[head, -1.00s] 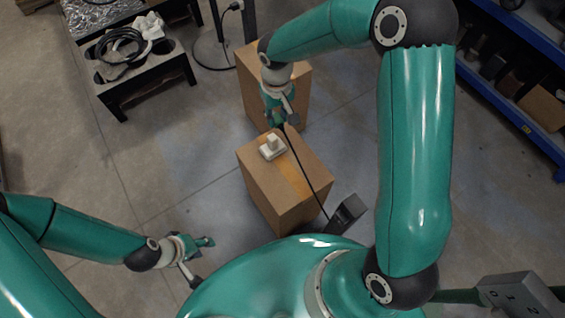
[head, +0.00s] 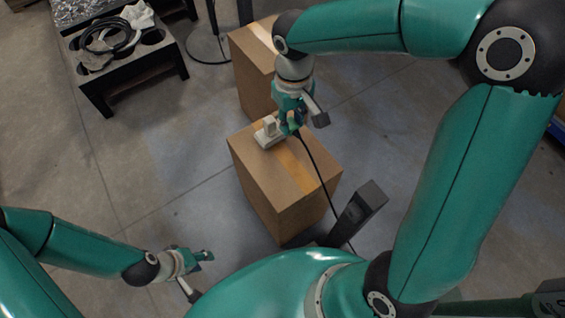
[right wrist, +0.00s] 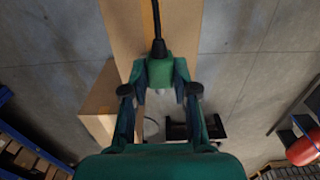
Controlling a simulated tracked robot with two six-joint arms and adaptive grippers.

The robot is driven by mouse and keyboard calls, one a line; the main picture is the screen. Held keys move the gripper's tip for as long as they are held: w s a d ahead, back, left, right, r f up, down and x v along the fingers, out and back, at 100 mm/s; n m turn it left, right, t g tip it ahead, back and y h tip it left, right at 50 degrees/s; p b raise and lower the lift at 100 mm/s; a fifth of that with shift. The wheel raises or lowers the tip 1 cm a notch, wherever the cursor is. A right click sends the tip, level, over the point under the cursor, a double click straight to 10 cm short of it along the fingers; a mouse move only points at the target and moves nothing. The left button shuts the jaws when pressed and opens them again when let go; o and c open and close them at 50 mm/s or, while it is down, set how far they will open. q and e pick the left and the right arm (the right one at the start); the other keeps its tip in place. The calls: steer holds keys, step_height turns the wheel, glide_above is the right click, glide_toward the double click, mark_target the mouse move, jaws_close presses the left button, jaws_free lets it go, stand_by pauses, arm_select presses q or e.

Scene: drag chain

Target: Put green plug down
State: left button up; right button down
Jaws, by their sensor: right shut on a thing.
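My right gripper (head: 291,127) is shut on the green plug (right wrist: 160,72), which sits between its two fingers in the right wrist view. A black cable (head: 318,172) runs from the plug down past the near cardboard box (head: 270,190). In the head view the gripper mostly hides the plug. The gripper is at the box's top, just right of a white socket block (head: 268,136). I cannot tell whether the plug touches the box or the block. My left gripper (head: 204,257) is low at the left, away from the box; its fingers are too small to judge.
A second cardboard box (head: 252,80) stands behind the near one. A black stand (head: 130,60) with a coiled black cable is at the upper left. The floor left of the boxes is clear.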

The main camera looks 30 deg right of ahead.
mark_target(291, 174)
steer(key=shift+s+f+b, duration=0.45)
steer(key=shift+f+b, duration=0.1)
steer(key=shift+s+f, duration=0.15)
steer(key=shift+f, duration=0.1)
step_height(291, 174, down, 20)
steer(key=b, duration=0.6)
steer(key=shift+r, duration=0.25)
arm_select(q)
step_height(291, 174, down, 8)
steer(key=shift+f, duration=0.1)
arm_select(e)
steer(key=c, duration=1.3)
jaws_free()
steer(key=shift+f, duration=0.1)
steer(key=shift+c, duration=0.2)
steer(key=o, duration=0.4)
steer(key=shift+o, duration=0.2)
steer(key=shift+r, duration=0.2)
